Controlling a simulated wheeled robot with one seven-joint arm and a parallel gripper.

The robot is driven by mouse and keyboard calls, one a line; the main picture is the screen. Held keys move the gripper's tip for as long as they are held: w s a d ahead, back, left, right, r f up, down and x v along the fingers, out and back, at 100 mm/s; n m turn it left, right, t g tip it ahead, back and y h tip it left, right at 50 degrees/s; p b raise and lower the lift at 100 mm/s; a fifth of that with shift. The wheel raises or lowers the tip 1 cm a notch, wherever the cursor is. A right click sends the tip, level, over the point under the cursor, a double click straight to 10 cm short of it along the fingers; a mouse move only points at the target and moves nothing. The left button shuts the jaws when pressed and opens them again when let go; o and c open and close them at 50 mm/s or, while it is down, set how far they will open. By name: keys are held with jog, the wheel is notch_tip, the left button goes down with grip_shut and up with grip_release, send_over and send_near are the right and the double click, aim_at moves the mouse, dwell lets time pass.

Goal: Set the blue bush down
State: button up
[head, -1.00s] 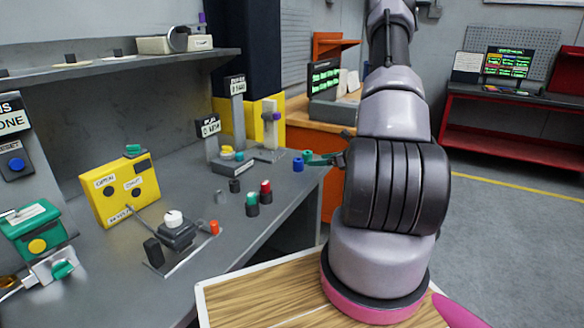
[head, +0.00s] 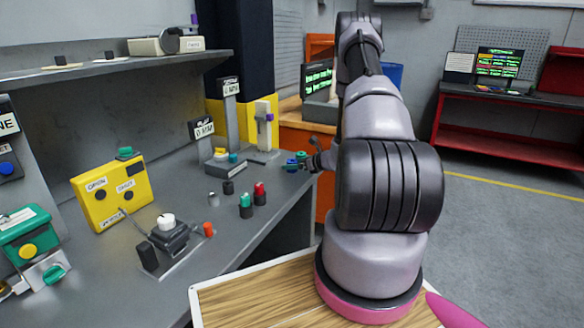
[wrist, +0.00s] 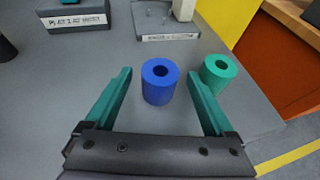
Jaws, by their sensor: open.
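The blue bush (wrist: 158,93) stands upright on the grey bench, its hole facing up. My gripper (wrist: 159,79) is open, with one teal finger on each side of the bush and a visible gap to both. The green bush (wrist: 217,79) stands to the right, just outside the right finger. In the head view my gripper (head: 313,163) is low at the bench's far right corner, beside the blue bush (head: 291,166); the fingers are small and partly hidden there.
A labelled block (wrist: 75,18) and a grey plate (wrist: 165,30) lie beyond the bush. The bench's right edge is close by. A red-topped bush (head: 259,193) and a green-topped one (head: 246,206) stand nearer. A yellow box (head: 112,193) is at left.

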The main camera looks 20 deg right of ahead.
grip_shut()
